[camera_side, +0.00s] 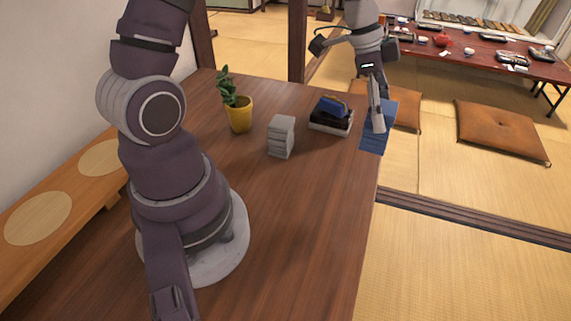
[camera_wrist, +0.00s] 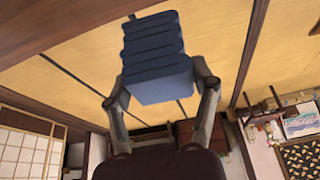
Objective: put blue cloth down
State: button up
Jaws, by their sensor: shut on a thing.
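The blue cloth (camera_side: 375,138) is a folded, ridged block near the right edge of the brown table. My gripper (camera_side: 378,125) is shut on it, and the gripper partly covers it in the side view. In the wrist view the blue cloth (camera_wrist: 157,62) sits between the two fingers of my gripper (camera_wrist: 160,95), one on each side. I cannot tell from the side view whether the cloth touches the table or hangs over its edge.
On the brown table (camera_side: 310,220) stand a plant in a yellow pot (camera_side: 239,115), a grey stack (camera_side: 281,137) and a dark stack with a blue top (camera_side: 331,115). The table's front is clear. Brown cushions (camera_side: 503,130) lie on the tatami beyond.

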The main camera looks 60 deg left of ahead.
jog(key=s+d+f+m+g, duration=0.1)
jog(key=s+d+m+g, duration=0.2)
jog(key=s+d+m, duration=0.6)
jog(key=s+d+m+g, duration=0.3)
jog(key=s+d+m, duration=0.45)
jog(key=s, duration=0.45)
jog(key=shift+m, duration=0.35)
jog(key=f, duration=0.8)
jog(key=shift+s+a+f, duration=0.1)
jog(key=shift+s+a, duration=0.15)
jog(key=shift+s, duration=0.1)
jog(key=shift+f, duration=0.15)
jog(key=o, duration=1.1)
jog(key=shift+f, duration=0.15)
jog(key=shift+o, duration=0.2)
